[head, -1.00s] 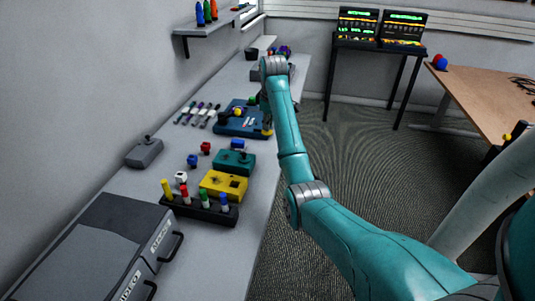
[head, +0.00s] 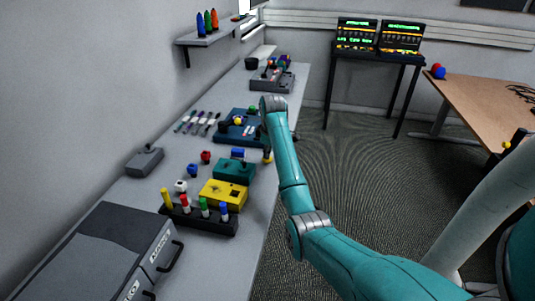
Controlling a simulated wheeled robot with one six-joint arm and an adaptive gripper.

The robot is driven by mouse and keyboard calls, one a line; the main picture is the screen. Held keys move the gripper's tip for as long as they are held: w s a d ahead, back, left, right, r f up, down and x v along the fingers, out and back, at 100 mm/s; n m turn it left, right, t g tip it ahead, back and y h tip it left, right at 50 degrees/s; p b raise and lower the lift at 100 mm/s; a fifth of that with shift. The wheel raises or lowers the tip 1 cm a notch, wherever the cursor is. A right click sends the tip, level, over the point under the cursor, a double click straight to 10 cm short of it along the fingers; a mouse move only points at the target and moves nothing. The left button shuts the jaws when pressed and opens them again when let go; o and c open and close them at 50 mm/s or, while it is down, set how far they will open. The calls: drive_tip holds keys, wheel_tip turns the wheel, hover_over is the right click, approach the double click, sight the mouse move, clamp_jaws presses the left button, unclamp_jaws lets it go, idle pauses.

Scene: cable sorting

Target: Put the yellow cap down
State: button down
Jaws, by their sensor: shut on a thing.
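My gripper (head: 267,150) hangs below the wrist of my teal arm, at the right edge of the long grey bench. Its fingers are small, dark and partly hidden by the arm. They are shut on a small yellow piece, seemingly the yellow cap (head: 267,157), whose lower part shows below them. It is beside the blue box (head: 228,131) and the teal box (head: 236,173). I cannot tell whether the cap touches the bench or hangs above it.
A yellow box (head: 222,193) and a black rack (head: 190,220) of coloured pieces stand nearer. A joystick box (head: 145,161) and a large grey case (head: 105,255) take the left side.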

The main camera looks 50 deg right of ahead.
drive_tip(key=shift+f, duration=0.45)
drive_tip(key=shift+f, duration=0.15)
drive_tip(key=c, duration=1.1)
unclamp_jaws()
drive_tip(key=shift+v, duration=3.85)
